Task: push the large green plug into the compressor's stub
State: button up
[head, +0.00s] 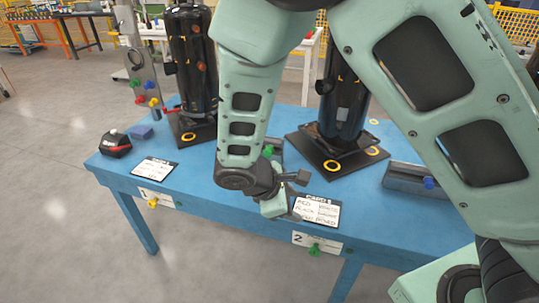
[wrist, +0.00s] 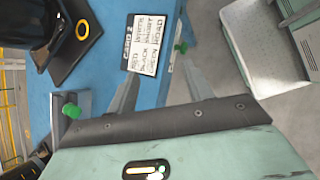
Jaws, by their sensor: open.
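A green plug (head: 268,150) shows partly behind my arm on the blue table. In the wrist view a green plug (wrist: 70,110) stands at a grey holder at the left, outside the jaws. Another green piece (head: 314,250) is on the table's front edge by label 2; it also shows in the wrist view (wrist: 181,47). I cannot tell from size which is the large plug.
A second black compressor (head: 190,75) stands at the left, beside a metal panel (head: 143,70) with coloured plugs. A white card (head: 317,211) lies near my gripper. A grey holder (head: 405,180) with a blue plug (head: 429,183) is at the right. The floor at left is clear.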

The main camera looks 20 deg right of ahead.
aim_at(267, 154)
jog(key=w+f+n+t+h, duration=0.1)
jog(key=w+f, duration=0.1)
jog(key=w, duration=0.1)
jog(key=w+d+f+n+t+h+b, duration=0.1)
jog(key=w+f+n+t, duration=0.1)
jog(key=w, duration=0.1)
jog(key=w+d+f+n+t+h, duration=0.1)
jog(key=w+f+n+h, duration=0.1)
jog(key=w, duration=0.1)
jog(key=shift+w+d+t, duration=0.25)
jog(key=shift+w+t, duration=0.1)
jog(key=shift+t, duration=0.05)
jog(key=w+n+t, duration=0.1)
jog(key=w+a+n+t, duration=0.1)
jog(key=w+n, duration=0.1)
jog(key=w+n+t+b, duration=0.1)
jog(key=w+t, duration=0.1)
jog(key=shift+w+a+f+h, duration=0.1)
jog(key=shift+a+f+h, duration=0.1)
jog(key=shift+f+h, duration=0.15)
jog(key=w+a+n+t, duration=0.1)
jog(key=w+n+t, duration=0.1)
jog(key=w+a+n+t+y, duration=0.1)
jog(key=w+a+n+t, duration=0.1)
jog(key=shift+a+r+n+b, duration=0.1)
jog(key=shift+a+n+b, duration=0.15)
jog(key=shift+n+b, duration=0.05)
jog(key=shift+w+a+n+t, duration=0.25)
jog(key=shift+a+n+t, duration=0.1)
jog(key=shift+n+t, duration=0.05)
